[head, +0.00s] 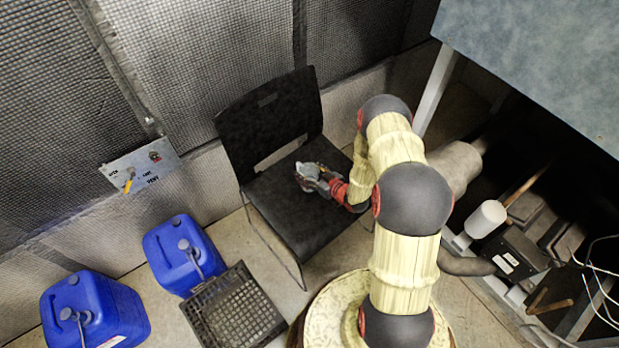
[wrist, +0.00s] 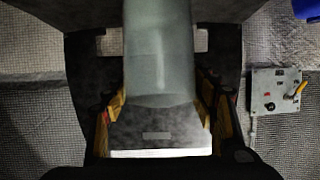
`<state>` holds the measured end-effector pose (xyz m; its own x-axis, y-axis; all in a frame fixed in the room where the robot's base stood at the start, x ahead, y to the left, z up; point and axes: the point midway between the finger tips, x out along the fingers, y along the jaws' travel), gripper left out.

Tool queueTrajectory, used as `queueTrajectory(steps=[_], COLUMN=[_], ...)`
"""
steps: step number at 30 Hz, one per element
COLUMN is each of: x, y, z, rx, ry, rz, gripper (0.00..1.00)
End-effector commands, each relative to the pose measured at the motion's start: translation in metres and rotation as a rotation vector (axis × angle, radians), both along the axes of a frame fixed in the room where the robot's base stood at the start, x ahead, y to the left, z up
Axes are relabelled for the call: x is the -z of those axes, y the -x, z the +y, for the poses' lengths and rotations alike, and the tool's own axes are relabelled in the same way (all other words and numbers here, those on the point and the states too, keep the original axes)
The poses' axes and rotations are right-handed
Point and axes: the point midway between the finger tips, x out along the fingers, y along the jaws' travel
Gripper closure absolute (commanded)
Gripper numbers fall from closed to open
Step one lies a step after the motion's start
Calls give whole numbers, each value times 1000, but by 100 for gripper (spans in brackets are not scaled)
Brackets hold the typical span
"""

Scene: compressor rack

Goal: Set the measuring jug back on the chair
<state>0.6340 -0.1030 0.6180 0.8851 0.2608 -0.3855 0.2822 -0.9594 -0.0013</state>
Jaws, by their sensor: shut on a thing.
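The measuring jug (head: 307,172) is a small pale, see-through vessel over the seat of the black chair (head: 297,212) in the head view. My gripper (head: 322,180) is shut on it from the right side. In the wrist view the jug (wrist: 158,55) fills the upper middle, between the yellow-edged fingers of my gripper (wrist: 158,108). The chair (wrist: 90,85) shows dark behind it. I cannot tell whether the jug's base touches the seat. My gripper hides part of the jug in the head view.
Two blue canisters (head: 184,256) and a black crate (head: 234,312) stand on the floor left of the chair. A wall panel with a yellow handle (head: 141,166) is left of the chair's backrest. The rack (head: 548,60) with pipework is at right.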

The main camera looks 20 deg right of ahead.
Motion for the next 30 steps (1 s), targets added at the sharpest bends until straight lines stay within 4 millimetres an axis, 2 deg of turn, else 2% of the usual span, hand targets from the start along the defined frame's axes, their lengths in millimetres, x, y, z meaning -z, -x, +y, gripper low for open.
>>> queueTrajectory(steps=[1,3,11,18,30], x=[10,16,26,58,63], y=[-6,-11,-19,-23,-23], z=[-4,-8,-14,-16,-17], rx=[1,1,0,0,1], ry=[0,0,1,-1,0], rz=[-3,-4,-4,-2,-3], gripper=[75,75,75,75,75])
